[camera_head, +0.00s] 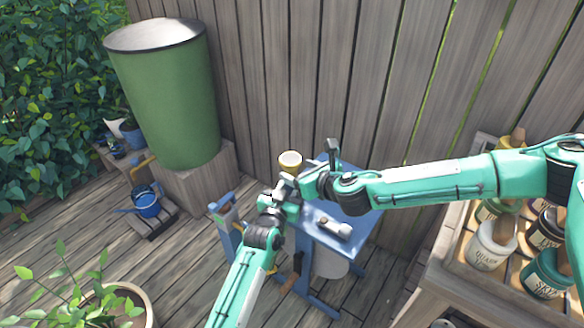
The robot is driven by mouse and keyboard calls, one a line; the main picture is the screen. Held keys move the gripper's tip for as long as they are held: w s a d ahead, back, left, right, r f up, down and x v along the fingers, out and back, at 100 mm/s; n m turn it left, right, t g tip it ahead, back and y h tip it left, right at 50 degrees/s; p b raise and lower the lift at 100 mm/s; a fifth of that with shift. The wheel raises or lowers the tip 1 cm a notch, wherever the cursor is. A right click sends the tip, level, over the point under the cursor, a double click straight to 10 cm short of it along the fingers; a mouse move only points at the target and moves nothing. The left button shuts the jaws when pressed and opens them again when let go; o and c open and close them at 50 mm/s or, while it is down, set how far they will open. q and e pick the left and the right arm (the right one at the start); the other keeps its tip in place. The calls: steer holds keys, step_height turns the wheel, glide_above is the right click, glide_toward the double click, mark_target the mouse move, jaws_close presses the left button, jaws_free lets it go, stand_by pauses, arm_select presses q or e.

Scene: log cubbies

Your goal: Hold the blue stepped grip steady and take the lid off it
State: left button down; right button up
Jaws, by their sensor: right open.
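A blue workbench or stool (352,252) stands in front of the fence. A small round item with a cream top and yellow rim (290,160) shows just above my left gripper (284,187). Its lower part is hidden, and I cannot tell whether it is the lidded grip or whether the gripper is touching it. My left gripper's jaws are too small and overlapped to read. My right gripper (318,168) is open, just right of the round item, with one dark finger pointing up. I cannot make out a blue stepped grip clearly.
A silver and dark cylinder (335,227) lies on the blue top. A green barrel (168,100) stands at the back left, with a blue watering can (146,203) near it. A wooden cubby with several labelled pots (490,245) is at the right.

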mark_target(295, 162)
steer(key=shift+x, duration=2.25)
steer(key=c, duration=1.2)
steer(key=shift+o, duration=0.2)
steer(key=shift+r, duration=0.1)
steer(key=shift+r, duration=0.15)
steer(key=shift+r, duration=1)
